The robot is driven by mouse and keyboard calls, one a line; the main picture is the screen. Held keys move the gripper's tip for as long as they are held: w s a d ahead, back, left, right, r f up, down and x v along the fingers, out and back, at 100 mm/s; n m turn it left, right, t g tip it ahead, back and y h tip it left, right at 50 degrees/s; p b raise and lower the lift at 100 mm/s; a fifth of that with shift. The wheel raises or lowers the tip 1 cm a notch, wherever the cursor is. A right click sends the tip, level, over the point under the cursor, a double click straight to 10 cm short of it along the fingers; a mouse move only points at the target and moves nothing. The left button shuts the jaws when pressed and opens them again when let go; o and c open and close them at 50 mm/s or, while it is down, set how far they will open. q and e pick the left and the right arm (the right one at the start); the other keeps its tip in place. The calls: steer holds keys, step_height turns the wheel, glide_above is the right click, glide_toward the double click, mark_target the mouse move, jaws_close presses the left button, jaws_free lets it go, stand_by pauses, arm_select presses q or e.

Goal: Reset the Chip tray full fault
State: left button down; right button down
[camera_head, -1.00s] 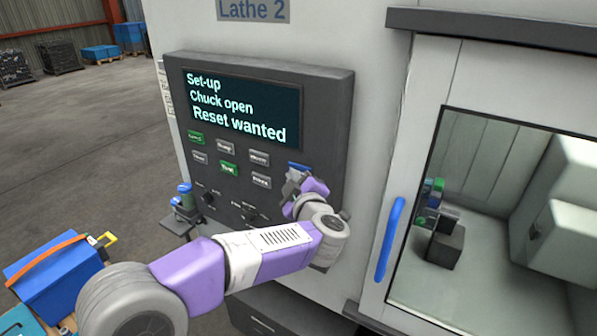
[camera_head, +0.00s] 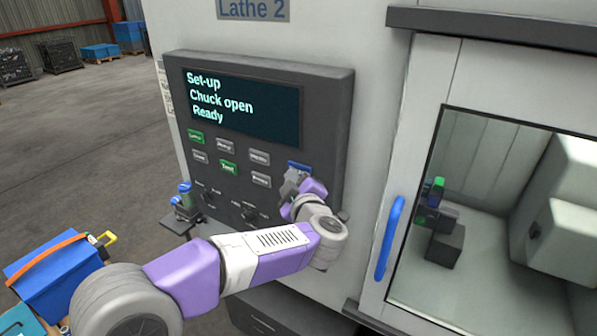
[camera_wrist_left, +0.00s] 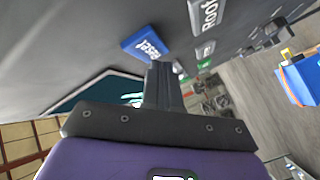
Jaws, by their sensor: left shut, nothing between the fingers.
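The control panel (camera_head: 335,110) is on the front of the lathe. Its screen (camera_head: 243,108) reads "Set-up", "Chuck open", "Ready". The blue Reset button (camera_head: 299,165) is at the panel's lower right; in the left wrist view its label (camera_wrist_left: 145,43) reads "Reset". My left gripper (camera_head: 291,183) is shut and empty, its fingertips (camera_wrist_left: 160,68) right by the button's edge. I cannot tell whether they touch it. My right gripper is in neither view.
Several grey and green buttons (camera_head: 228,168) and small knobs sit left of the Reset button. The lathe door with a blue handle (camera_head: 390,238) is to the right. A blue box (camera_head: 55,280) with an orange strap stands at lower left. Open floor lies behind it.

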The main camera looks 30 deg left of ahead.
arm_select(q)
steer(key=shift+s, duration=0.2)
steer(key=s, duration=0.5)
steer(key=shift+a, duration=0.2)
stand_by(0.9)
